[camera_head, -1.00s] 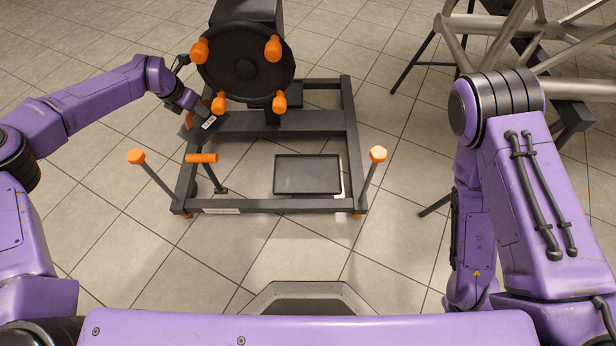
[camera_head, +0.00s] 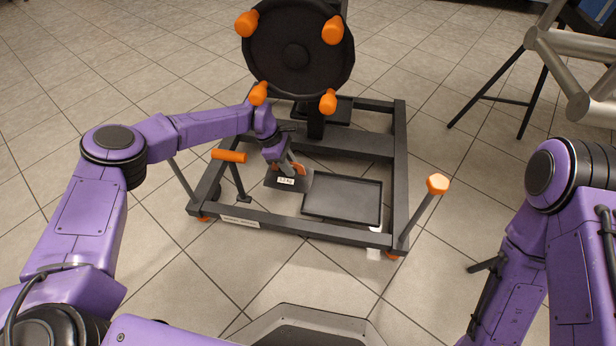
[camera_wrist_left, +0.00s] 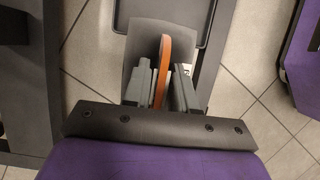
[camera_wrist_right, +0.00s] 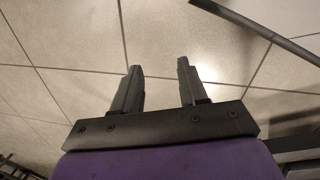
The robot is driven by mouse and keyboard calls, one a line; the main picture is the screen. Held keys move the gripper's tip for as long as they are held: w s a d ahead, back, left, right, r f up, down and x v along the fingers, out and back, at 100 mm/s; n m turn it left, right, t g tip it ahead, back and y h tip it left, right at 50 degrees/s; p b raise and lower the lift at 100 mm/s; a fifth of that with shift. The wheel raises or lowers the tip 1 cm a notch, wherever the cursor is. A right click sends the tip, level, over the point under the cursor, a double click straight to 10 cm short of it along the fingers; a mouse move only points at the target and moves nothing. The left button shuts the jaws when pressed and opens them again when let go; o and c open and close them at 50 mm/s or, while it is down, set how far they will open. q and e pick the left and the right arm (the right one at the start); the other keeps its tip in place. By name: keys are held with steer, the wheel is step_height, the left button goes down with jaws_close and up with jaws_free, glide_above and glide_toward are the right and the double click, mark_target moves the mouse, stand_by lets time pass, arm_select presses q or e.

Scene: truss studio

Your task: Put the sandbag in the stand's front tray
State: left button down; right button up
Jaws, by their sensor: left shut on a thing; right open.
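My left gripper (camera_head: 292,166) is shut on the orange handle (camera_wrist_left: 163,65) of the grey sandbag (camera_head: 271,181), whose pale label faces my head camera. The sandbag (camera_wrist_left: 142,42) hangs below the fingers in the left wrist view. The stand's front tray (camera_head: 341,219), dark, shallow and empty, lies just right of the bag. The bag overlaps the tray's left edge in the head view; its height above the tray is hard to tell. My right gripper (camera_wrist_right: 160,88) is open and empty over the floor in the right wrist view, and its fingers are out of the head view.
The stand's dark frame (camera_head: 300,232) surrounds the tray. A post with an orange knob (camera_head: 437,184) rises at right, and an orange-topped post (camera_head: 229,156) at left. A round black plate (camera_head: 297,48) with orange handles stands behind. A truss (camera_head: 570,65) is at far right. Front floor is clear.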

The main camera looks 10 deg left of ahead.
arm_select(q)
steer(key=d+f+b, duration=0.1)
steer(key=d+b, duration=0.1)
steer(key=d, duration=0.3)
steer(key=d+f+b, duration=0.1)
steer(key=d+b, duration=0.2)
steer(key=d, duration=0.3)
steer(key=d+f+b, duration=0.1)
steer(key=d+b, duration=0.2)
steer(key=d, duration=0.3)
steer(key=shift+d+f, duration=0.1)
steer(key=shift+d, duration=0.15)
arm_select(e)
steer(key=w+d+f, duration=0.1)
steer(key=d+f, duration=0.1)
steer(key=f, duration=0.1)
steer(key=w+d+f+n+t+h, duration=0.1)
steer(key=d+f, duration=0.1)
steer(key=w+d+f+n+t, duration=0.1)
steer(key=w+d+f, duration=0.1)
steer(key=d+f, duration=0.1)
steer(key=shift+f+h, duration=0.35)
steer(key=shift+h, duration=0.05)
steer(key=shift+w+d, duration=0.15)
steer(key=shift+w, duration=0.05)
arm_select(q)
steer(key=shift+f, duration=0.1)
arm_select(e)
steer(key=shift+n, duration=0.3)
